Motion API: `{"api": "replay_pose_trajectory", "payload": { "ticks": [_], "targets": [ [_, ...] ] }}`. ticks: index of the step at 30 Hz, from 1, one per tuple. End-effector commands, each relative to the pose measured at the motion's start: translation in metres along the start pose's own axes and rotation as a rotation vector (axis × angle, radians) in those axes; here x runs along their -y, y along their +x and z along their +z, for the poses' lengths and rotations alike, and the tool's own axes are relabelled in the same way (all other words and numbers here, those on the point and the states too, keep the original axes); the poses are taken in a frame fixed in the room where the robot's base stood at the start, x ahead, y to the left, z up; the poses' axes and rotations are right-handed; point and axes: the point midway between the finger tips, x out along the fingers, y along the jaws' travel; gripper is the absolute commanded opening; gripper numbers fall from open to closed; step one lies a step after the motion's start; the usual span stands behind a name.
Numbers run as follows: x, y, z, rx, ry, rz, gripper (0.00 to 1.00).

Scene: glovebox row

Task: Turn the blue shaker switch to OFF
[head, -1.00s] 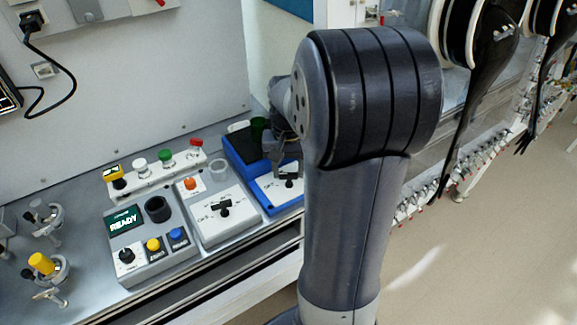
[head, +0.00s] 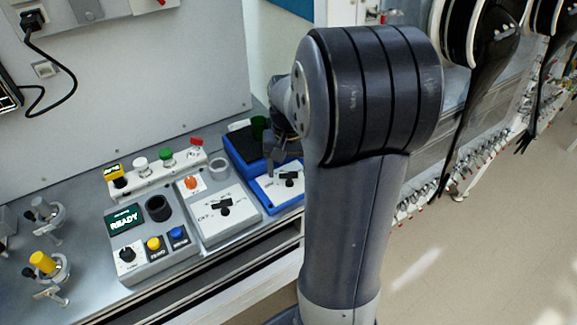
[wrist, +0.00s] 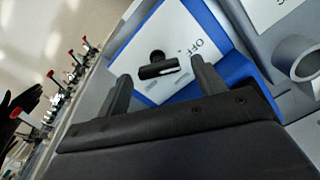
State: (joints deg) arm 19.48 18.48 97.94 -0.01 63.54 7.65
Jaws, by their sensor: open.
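The blue shaker (head: 240,150) stands at the right end of the bench, with a white switch panel (head: 268,190) on its front. Its black switch knob (head: 290,178) shows just left of my arm; it also shows in the wrist view as a black bar (wrist: 159,70). The letters OFF are printed beside it on the panel in the wrist view. My gripper (wrist: 160,82) is open, with one finger on each side of the knob in the picture. I cannot tell whether either finger touches it. In the head view my gripper (head: 282,155) is partly hidden by my arm.
Left of the shaker stands a grey unit with a similar black switch (head: 224,207) and an orange knob (head: 190,183). Further left is a control box with a READY display (head: 124,220). A grey ring (head: 219,168) sits close to the shaker. Black gloves (head: 480,95) hang at right.

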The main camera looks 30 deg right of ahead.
Motion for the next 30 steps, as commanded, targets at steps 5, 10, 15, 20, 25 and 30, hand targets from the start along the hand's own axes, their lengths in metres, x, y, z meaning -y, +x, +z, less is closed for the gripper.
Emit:
{"api": "replay_pose_trajectory", "payload": {
  "ticks": [5, 10, 15, 20, 25, 30],
  "targets": [
    [0.0, -0.004, 0.0, -0.001, 0.001, 0.0, 0.65],
    [0.0, -0.028, -0.001, -0.005, 0.001, -0.001, 0.65],
    [0.0, -0.064, -0.001, -0.006, 0.0, -0.001, 0.65],
    [0.0, -0.091, -0.001, -0.003, 0.0, 0.0, 0.65],
    [0.0, -0.106, 0.0, -0.002, 0.0, 0.0, 0.65],
    [0.0, -0.108, 0.0, 0.0, 0.0, 0.0, 0.65]
  ]
}}
